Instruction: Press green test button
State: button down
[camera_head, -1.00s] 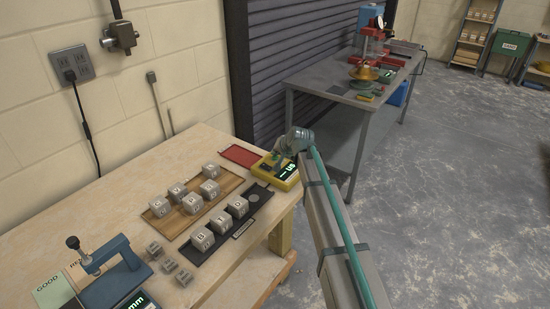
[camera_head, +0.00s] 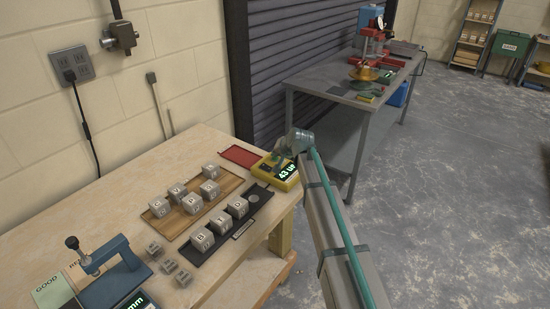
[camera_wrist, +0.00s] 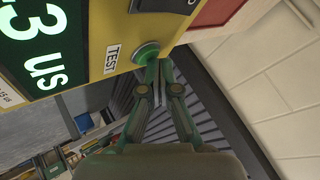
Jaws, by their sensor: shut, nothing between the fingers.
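The yellow tester (camera_head: 288,180) stands at the right end of the wooden bench. Its display now reads 43 us in the head view, and the wrist view shows part of that reading (camera_wrist: 40,45). The green test button (camera_wrist: 146,53) is beside the white TEST label on the yellow face. My gripper (camera_wrist: 155,66) is shut and empty, with its fingertips at the button, apparently touching it. In the head view my gripper (camera_head: 281,153) is over the tester's back part and hides the button.
Left of the tester are a red tray (camera_head: 240,156), a black strip (camera_head: 209,248) with lettered cubes and a wooden board (camera_head: 160,217) with more cubes. A blue clamp-like fixture (camera_head: 110,262) stands at the front left.

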aim_at(276, 159)
jog(key=shift+r+p, duration=0.3)
jog(key=shift+r, duration=0.5)
jog(key=shift+r, duration=0.1)
jog(key=shift+r+p, duration=1.1)
jog(key=shift+r, duration=1.3)
